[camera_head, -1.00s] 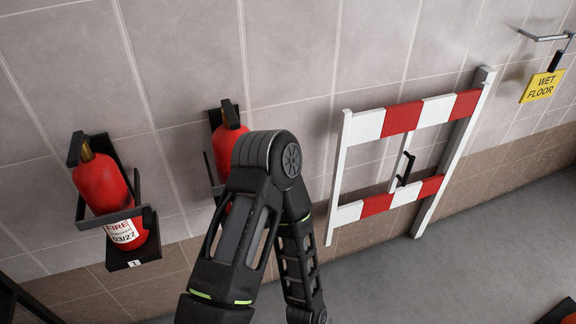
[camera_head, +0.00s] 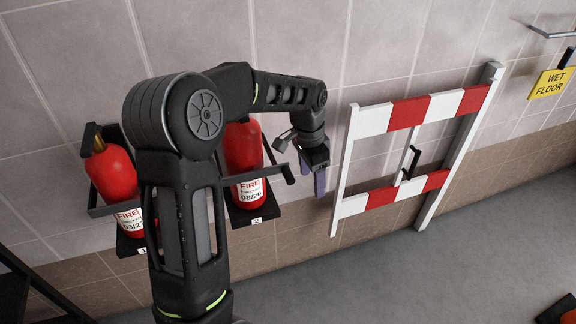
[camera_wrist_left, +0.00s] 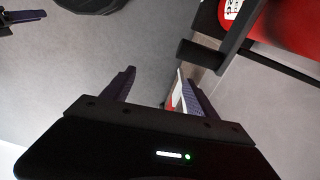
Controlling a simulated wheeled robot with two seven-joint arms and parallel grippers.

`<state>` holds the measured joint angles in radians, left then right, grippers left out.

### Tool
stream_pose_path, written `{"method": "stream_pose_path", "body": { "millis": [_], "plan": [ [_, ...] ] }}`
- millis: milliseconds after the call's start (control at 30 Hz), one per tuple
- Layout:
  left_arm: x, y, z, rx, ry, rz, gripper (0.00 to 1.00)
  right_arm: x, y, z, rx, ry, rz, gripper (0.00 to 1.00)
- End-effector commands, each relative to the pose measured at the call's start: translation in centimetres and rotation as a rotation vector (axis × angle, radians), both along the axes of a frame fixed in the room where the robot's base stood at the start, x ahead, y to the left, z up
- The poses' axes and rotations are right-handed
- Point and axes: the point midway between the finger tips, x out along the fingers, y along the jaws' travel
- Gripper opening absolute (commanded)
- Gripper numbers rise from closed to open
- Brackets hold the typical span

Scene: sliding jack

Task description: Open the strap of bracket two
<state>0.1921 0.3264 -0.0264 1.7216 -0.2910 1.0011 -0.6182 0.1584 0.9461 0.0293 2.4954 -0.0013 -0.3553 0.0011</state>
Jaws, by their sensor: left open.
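Bracket two is black, fixed to the wall, and holds a red fire extinguisher (camera_head: 243,150) above the tag "2" (camera_head: 257,221). Its black strap (camera_head: 267,174) lies across the front of the extinguisher, with a block at its right end. My left gripper (camera_head: 319,185) is open and empty, fingers down, a little right of the strap end and apart from it. In the left wrist view my left fingers (camera_wrist_left: 155,85) are spread, with the strap (camera_wrist_left: 237,32) and its end block beyond them at upper right. A dark purple-tipped piece at that view's upper left looks like my right gripper (camera_wrist_left: 24,15).
Bracket one (camera_head: 130,248) holds another red extinguisher (camera_head: 112,174) at the left, partly hidden by my left arm.

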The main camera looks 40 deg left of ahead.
Motion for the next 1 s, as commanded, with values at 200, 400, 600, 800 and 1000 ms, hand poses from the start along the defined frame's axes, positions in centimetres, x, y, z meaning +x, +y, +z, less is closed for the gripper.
{"method": "stream_pose_path", "body": {
  "millis": [200,400,600,800,1000],
  "plan": [
    [-2.1,5.3,8.7,0.077,0.039,-0.062,0.67,0.0,0.0,0.3,0.000,0.001,0.000,0.36],
    [-2.6,5.7,9.4,0.082,0.050,-0.070,0.67,0.0,0.0,0.3,0.000,0.001,0.000,0.36],
    [-2.6,5.7,9.2,0.081,0.051,-0.069,0.67,0.0,0.0,0.3,0.000,0.001,0.000,0.36],
    [-2.6,5.6,7.7,0.081,0.053,-0.068,0.67,0.0,0.0,0.4,0.000,0.001,0.000,0.36],
    [-2.6,5.6,4.6,0.080,0.054,-0.067,0.67,0.0,0.0,0.6,0.000,0.001,0.000,0.36]
  ]
}}
